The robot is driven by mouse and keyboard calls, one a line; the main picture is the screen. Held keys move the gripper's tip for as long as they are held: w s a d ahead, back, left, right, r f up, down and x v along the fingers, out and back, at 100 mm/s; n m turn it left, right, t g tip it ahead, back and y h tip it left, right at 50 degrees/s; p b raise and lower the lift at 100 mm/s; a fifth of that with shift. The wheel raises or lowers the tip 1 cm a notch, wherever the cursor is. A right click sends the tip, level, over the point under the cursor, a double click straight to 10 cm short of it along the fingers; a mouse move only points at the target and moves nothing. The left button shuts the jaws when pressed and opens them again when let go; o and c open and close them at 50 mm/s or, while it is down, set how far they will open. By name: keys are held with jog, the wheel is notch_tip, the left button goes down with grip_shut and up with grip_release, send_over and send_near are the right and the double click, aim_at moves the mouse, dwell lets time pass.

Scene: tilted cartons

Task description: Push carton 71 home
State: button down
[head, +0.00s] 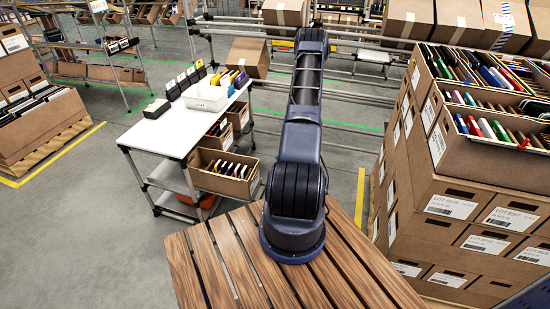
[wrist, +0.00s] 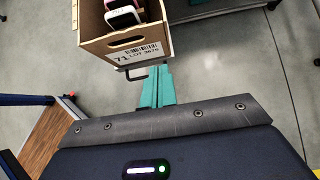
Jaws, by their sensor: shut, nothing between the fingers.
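Carton 71 (wrist: 128,42) is an open brown box at the top of the wrist view, set at a slant. Its front face has a white label reading 71 and a dark hand slot, and a pink and a white item show inside. My gripper (wrist: 158,70) has two teal fingers closed together. The fingertips are just below the carton's labelled face in the picture; I cannot tell whether they touch it. A thin dark metal bracket shows at the carton's lower edge, left of the fingertips. In the head view my gripper is hidden, and I cannot pick out carton 71 surely.
In the head view, stacked cartons (head: 465,207) holding coloured items rise close on the right. A white-topped cart (head: 165,128) with a white bin (head: 207,97) stands on the left. A tilted brown carton (head: 248,57) sits on the rack behind. Grey floor is open at lower left.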

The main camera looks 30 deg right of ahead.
jog(key=w+a+f, duration=0.5)
jog(key=w+a, duration=0.2)
jog(key=shift+f, duration=0.4)
